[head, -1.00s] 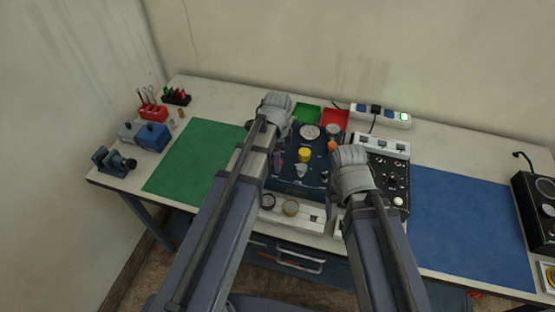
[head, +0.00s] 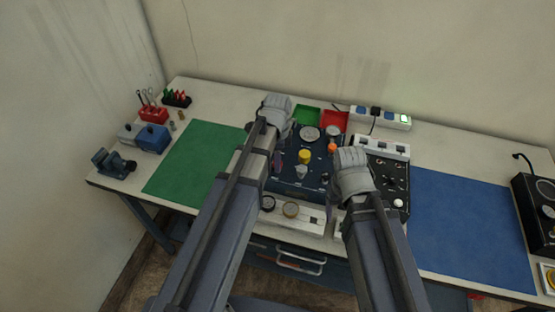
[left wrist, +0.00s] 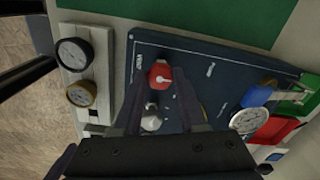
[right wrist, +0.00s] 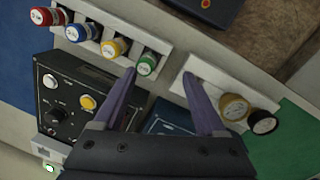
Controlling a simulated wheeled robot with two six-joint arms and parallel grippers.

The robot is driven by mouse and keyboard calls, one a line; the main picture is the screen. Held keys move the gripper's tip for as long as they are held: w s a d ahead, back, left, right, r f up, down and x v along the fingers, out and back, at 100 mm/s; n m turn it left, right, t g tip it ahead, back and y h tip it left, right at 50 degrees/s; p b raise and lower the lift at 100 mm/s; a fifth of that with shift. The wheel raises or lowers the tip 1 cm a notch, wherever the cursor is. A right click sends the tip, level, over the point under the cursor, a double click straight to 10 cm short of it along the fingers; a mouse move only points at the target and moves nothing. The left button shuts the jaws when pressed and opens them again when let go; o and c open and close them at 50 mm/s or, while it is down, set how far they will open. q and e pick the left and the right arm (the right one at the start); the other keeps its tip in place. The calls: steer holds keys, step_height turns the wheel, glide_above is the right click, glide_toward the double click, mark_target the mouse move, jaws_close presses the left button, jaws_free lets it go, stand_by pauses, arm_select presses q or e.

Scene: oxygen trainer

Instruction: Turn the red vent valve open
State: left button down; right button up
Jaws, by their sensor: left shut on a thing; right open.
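The red vent valve (left wrist: 160,75) is a small red knob with a white pointer mark on the dark blue panel (left wrist: 215,65). My left gripper (left wrist: 159,78) has its two fingers on either side of this knob and is shut on it. In the head view my left gripper (head: 277,161) reaches down to the left side of the panel (head: 300,186), and the red valve is hidden there. My right gripper (right wrist: 159,76) is open and empty, above the bench front near the panel's right side. Its fingertips are mostly hidden in the head view.
A grey-white knob (left wrist: 151,119) stands close beside the left fingers. The panel also carries a yellow knob (head: 304,156), an orange knob (head: 332,147) and a round gauge (head: 309,133). A black control box (head: 394,182) is to the right. The green mat (head: 190,165) is clear.

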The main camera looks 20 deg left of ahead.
arm_select(q)
steer(key=n, duration=0.5)
steer(key=shift+n, duration=0.4)
steer(key=n, duration=1.2)
steer(key=shift+n, duration=0.4)
steer(key=n, duration=0.4)
steer(key=shift+n, duration=0.7)
steer(key=shift+c, duration=2.3)
jaws_free()
